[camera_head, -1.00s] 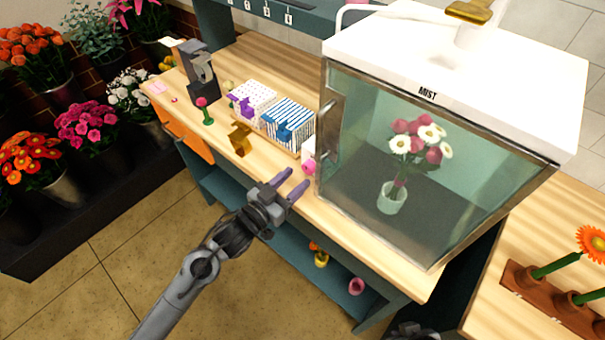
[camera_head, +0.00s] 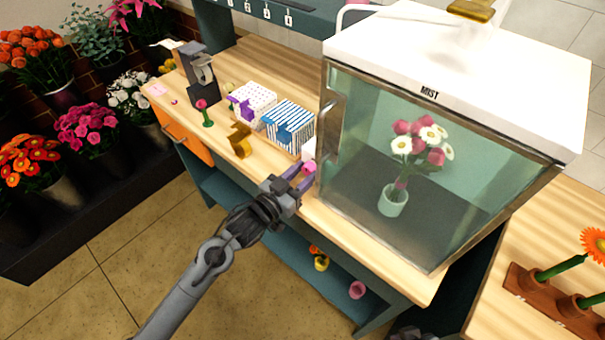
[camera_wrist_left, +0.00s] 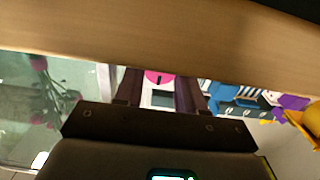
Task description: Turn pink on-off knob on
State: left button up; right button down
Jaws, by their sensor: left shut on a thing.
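The pink knob (camera_head: 309,167) is on a small white box (camera_head: 309,147) at the front edge of the wooden bench, just left of the glass mist cabinet (camera_head: 440,160). My left gripper (camera_head: 302,174) reaches it from the front and is shut on it. In the left wrist view the knob (camera_wrist_left: 158,77) shows as a pink disc with a dark mark, between the two purple-grey fingers. The fingers partly hide the knob in the head view. My right gripper does not show; only a dark sliver is visible at the bottom edge.
The cabinet holds a bouquet in a pale vase (camera_head: 393,199). Left of the knob stand a blue-striped box (camera_head: 289,122), a dotted box (camera_head: 253,103) and a golden holder (camera_head: 240,140). A lower shelf (camera_head: 285,255) lies beneath the bench.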

pick_arm(q)
jog(key=shift+r+m+p, duration=0.1)
jog(key=shift+m+p, duration=0.6)
jog(key=shift+m, duration=0.2)
jog(key=shift+m+p, duration=0.3)
jog(key=shift+m, duration=0.9)
jog(key=o, duration=0.7)
jog(key=shift+o, duration=0.2)
jog(key=shift+s, duration=0.1)
jog(key=shift+s+a, duration=0.25)
jog(key=p+v, duration=0.1)
jog(key=v, duration=0.9)
jog(key=shift+p, duration=0.3)
